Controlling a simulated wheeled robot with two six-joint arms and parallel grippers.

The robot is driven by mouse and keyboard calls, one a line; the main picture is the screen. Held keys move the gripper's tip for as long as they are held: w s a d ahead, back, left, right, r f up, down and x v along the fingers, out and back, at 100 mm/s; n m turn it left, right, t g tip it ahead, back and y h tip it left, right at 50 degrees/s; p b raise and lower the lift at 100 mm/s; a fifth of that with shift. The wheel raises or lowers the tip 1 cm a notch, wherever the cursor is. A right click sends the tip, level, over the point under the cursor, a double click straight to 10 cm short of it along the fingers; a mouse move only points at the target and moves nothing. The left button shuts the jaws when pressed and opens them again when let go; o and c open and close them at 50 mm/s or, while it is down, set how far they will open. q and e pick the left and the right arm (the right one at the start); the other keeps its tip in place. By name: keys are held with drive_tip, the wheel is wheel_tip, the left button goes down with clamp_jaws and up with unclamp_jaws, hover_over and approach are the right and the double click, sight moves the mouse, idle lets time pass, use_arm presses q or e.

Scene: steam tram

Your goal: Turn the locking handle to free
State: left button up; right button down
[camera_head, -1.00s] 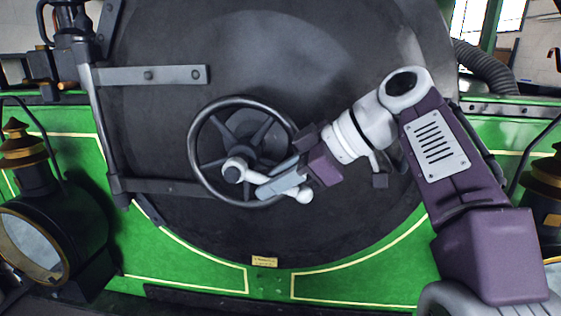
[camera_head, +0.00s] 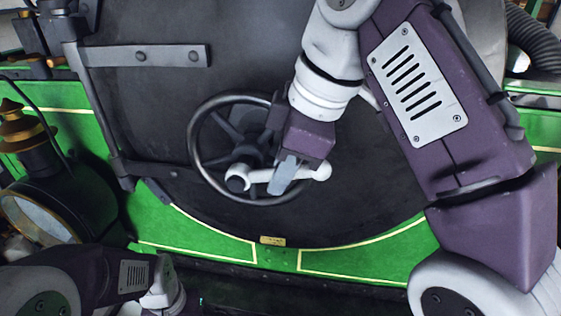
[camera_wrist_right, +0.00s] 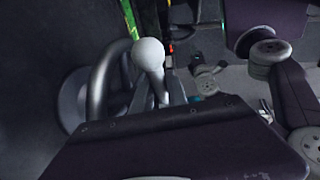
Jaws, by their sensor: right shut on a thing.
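The locking handle (camera_head: 262,177) is a pale lever on a round hub in front of the dark spoked handwheel (camera_head: 205,172). It points right, nearly level, and ends in a ball knob. My right gripper (camera_head: 284,176) reaches down from above and is shut on the lever, between hub and knob. In the right wrist view the handle's white ball knob (camera_wrist_right: 148,54) shows by the fingers (camera_wrist_right: 155,92), with part of the wheel (camera_wrist_right: 98,88) behind. The gripper hides some of the lever and wheel. Part of my left arm shows at the lower left, its gripper out of view.
The handwheel stands on a large dark round door (camera_head: 150,95) with grey hinge straps (camera_head: 145,56) at left. Below is a green front (camera_head: 190,238) with cream lines and a small brass plate (camera_head: 272,240). A lamp (camera_head: 50,205) stands at left.

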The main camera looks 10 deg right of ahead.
idle(0.3)
drive_tip(key=c, duration=1.3)
unclamp_jaws()
